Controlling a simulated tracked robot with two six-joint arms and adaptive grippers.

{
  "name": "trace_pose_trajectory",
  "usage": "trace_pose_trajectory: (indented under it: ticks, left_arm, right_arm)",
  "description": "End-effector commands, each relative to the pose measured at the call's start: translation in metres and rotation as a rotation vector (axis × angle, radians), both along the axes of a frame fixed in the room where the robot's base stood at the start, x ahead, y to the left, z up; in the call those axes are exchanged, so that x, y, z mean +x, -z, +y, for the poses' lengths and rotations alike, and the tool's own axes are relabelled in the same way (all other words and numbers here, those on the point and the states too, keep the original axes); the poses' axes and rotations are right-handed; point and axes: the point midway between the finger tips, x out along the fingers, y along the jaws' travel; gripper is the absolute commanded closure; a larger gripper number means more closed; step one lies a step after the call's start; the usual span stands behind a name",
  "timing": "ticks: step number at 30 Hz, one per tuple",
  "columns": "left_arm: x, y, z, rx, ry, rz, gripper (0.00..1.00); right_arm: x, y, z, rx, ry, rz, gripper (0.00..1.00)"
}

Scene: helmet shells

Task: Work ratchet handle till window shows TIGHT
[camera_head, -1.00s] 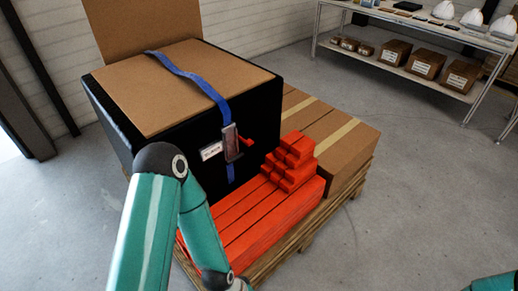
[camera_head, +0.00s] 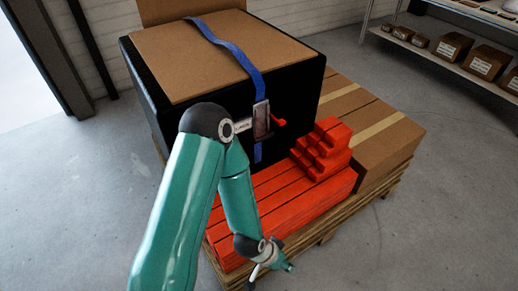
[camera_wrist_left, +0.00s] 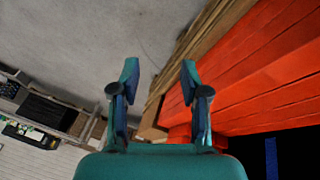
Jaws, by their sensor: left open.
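The ratchet (camera_head: 261,121) is a grey metal buckle on the blue strap (camera_head: 232,48), on the front face of the black crate (camera_head: 190,88). Its red handle (camera_head: 279,123) sticks out to the right. A small white label (camera_head: 242,125) sits left of the ratchet, partly behind my left arm; its text is too small to read. My left gripper (camera_head: 268,277) is low in front of the orange bars, well below and apart from the handle. In the left wrist view its two fingers (camera_wrist_left: 160,82) are spread with nothing between them. My right gripper does not show.
Orange bars (camera_head: 300,200) lie on the wooden pallet (camera_head: 325,228), with shorter orange blocks (camera_head: 322,150) stacked on them. Cardboard boxes (camera_head: 385,150) stand to the right. A shelf (camera_head: 420,50) is at the back right. Grey floor is clear at the right.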

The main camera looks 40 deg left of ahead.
Motion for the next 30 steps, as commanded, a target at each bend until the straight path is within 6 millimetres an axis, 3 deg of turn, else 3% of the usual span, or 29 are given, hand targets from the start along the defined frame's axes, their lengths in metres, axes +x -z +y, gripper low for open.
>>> trace_pose_trajectory:
  ticks: [1,4,9,12,18,21,25,30]
  left_arm:
    - [0.021,0.024,0.012,0.051,0.046,-0.106,0.55]
    - [0.063,0.031,0.039,0.202,0.163,-0.334,0.55]
    - [0.121,0.021,0.094,0.587,0.348,-0.678,0.55]
    - [0.14,0.006,0.127,0.867,0.433,-0.821,0.55]
    - [0.148,-0.034,0.18,1.424,0.528,-0.929,0.55]
    - [0.143,-0.052,0.196,1.633,0.545,-0.918,0.55]
    - [0.137,-0.068,0.208,1.799,0.552,-0.888,0.55]
    - [0.141,-0.078,0.214,1.864,0.556,-0.87,0.55]
  right_arm:
    - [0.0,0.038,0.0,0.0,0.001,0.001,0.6]
    - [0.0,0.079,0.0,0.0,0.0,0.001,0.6]
    - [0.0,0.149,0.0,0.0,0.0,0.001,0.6]
    - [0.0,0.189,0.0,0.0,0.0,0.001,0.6]
    - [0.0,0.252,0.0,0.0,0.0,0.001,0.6]
    - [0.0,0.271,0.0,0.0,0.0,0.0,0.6]
    - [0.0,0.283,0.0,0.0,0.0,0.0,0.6]
    - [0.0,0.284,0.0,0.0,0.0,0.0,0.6]
